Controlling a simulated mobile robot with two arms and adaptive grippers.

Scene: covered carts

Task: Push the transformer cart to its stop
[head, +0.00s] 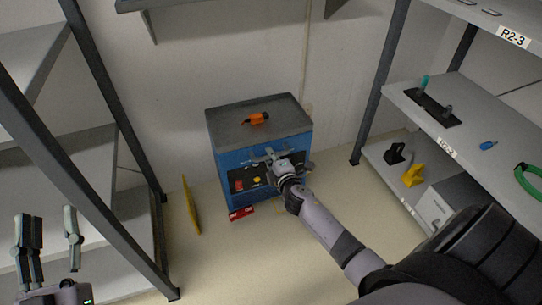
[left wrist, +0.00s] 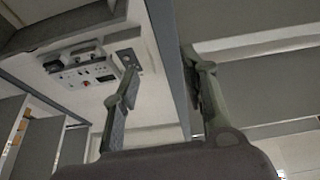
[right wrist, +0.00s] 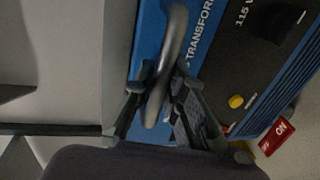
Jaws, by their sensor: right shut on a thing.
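The transformer cart (head: 222,150) is a blue box with a grey top and a dark front panel, standing against the back wall. My left gripper (head: 48,232) is open and empty beside the left shelf, away from the cart. No stop is clearly visible.
An orange tool (head: 255,118) lies on the cart top. A red ON tag (head: 241,213) shows low at the cart's front. Shelving stands at left (head: 60,150) and right (head: 480,120). Floor between is clear.

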